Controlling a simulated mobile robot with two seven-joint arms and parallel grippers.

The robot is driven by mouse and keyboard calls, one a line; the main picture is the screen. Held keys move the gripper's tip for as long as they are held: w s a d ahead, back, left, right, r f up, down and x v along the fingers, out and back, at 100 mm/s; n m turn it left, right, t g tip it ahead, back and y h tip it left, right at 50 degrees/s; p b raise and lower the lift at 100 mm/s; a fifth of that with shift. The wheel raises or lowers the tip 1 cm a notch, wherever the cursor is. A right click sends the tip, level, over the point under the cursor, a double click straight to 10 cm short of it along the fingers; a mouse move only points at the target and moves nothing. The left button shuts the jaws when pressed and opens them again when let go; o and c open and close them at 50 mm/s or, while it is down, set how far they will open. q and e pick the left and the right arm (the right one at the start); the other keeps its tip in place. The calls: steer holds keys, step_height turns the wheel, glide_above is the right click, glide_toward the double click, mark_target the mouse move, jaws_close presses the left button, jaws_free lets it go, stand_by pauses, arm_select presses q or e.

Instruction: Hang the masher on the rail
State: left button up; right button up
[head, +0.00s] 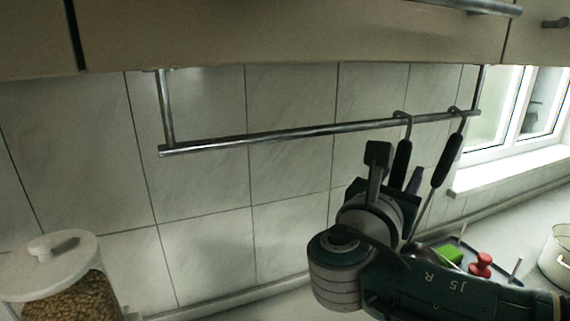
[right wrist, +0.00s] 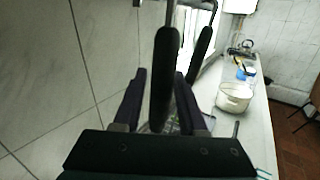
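Two utensils with black handles hang by hooks from the metal rail (head: 290,133), near its right end. The nearer handle (head: 400,163) is by my right gripper (head: 409,181), and the other handle (head: 447,160) hangs to its right. I cannot tell which one is the masher, as their lower ends are mostly hidden behind my arm. In the right wrist view, my right gripper (right wrist: 159,74) has its two dark fingers apart, with the nearer black handle (right wrist: 163,60) between or just beyond them. A gap shows on its left side. My left gripper is out of view.
A wall cupboard (head: 290,30) is above the rail, and the tiled wall is close behind it. The rail's left and middle are bare. A lidded jar (head: 50,275) stands lower left. A white pot (right wrist: 234,97), a green thing (head: 450,253) and a red thing (head: 481,265) are on the counter.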

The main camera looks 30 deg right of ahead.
steer(key=shift+o, duration=1.1)
steer(key=b+v, duration=0.3)
steer(key=v, duration=0.6)
steer(key=s+a+f+m+g+y, duration=0.1)
steer(key=s+f+m+g+y, duration=0.3)
steer(key=s+f+m+y, duration=0.65)
steer(key=s+a+f+m+y, duration=0.2)
steer(key=s+a+m+y, duration=0.3)
steer(key=s+a+m, duration=0.3)
step_height(320, 180, up, 22)
steer(key=m+y+p, duration=0.1)
steer(key=m+p, duration=0.1)
steer(key=p, duration=1.9)
steer(key=shift+w+a+g+p, duration=0.3)
steer(key=shift+a+g+p, duration=0.05)
steer(key=shift+g+p, duration=0.05)
